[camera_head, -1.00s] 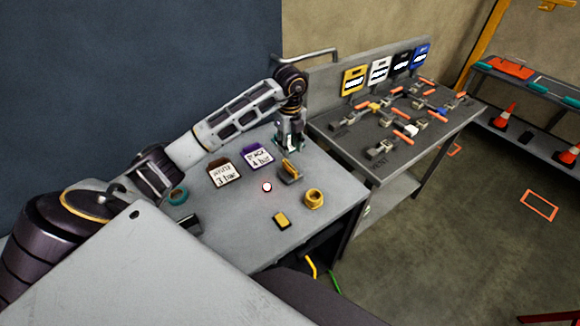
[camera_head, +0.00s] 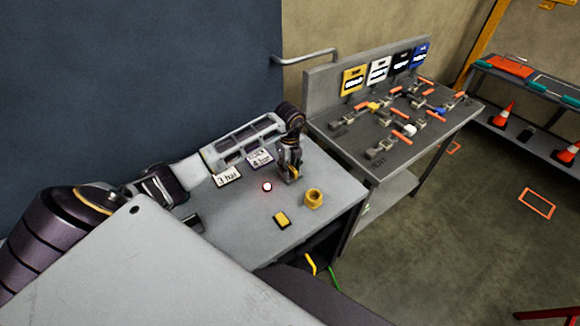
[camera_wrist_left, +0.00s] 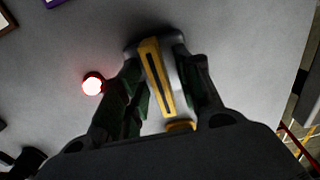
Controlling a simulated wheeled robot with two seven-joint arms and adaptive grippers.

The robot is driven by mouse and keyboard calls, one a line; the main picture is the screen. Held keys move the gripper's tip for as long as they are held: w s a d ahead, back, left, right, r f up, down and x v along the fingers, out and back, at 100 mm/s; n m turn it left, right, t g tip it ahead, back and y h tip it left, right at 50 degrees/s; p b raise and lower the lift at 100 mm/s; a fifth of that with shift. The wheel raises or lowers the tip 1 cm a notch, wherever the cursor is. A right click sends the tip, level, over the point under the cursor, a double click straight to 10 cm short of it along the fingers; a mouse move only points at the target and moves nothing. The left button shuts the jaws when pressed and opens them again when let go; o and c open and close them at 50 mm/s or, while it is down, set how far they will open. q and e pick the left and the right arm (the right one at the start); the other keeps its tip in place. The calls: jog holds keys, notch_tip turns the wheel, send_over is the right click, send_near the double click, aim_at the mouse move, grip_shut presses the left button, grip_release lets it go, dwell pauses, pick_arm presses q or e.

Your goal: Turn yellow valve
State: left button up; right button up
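The yellow valve (camera_wrist_left: 156,76) is a narrow yellow handle with a dark slot on a grey body, standing on the grey table. In the head view it is mostly hidden behind my left gripper (camera_head: 290,176), which points down over it. In the left wrist view the handle lies between the two dark fingers of my left gripper (camera_wrist_left: 158,72). The fingers are spread, one on each side; whether either touches the valve I cannot tell. My right gripper is not in view.
A bench of orange-handled valves (camera_head: 350,148) stands behind to the right.

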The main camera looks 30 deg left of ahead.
pick_arm(q)
jog(key=c, duration=0.7)
grip_shut()
